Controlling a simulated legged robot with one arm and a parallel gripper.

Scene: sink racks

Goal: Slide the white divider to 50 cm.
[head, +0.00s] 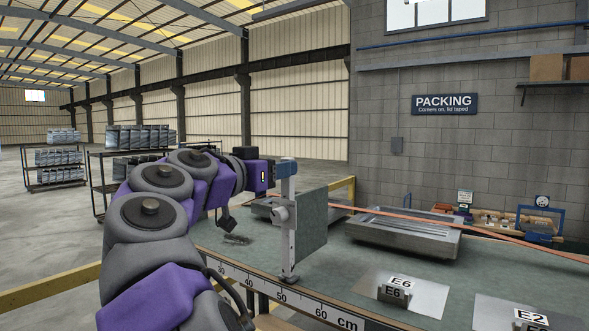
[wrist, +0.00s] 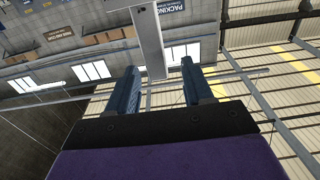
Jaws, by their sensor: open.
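The divider (head: 313,228) is a grey-green upright panel with a pale, nearly white post (head: 288,243) and a round knob on its left side. It stands upright at the bench's front edge. The post's foot is close to the 50 mark of the ruler strip (head: 258,287); exact alignment is hard to read. My gripper (head: 286,169) is at the top of the post, with blue fingers. In the wrist view the two fingers (wrist: 160,90) are spread apart, and the pale post (wrist: 147,45) shows between and beyond them. I cannot tell whether a finger touches it.
A metal tray (head: 405,238) lies right of the divider, with an orange strap (head: 470,226) across the bench behind it. Plates with labels E6 (head: 425,290) and E2 (head: 570,315) lie at the front right. The bench top between the divider and E6 is clear.

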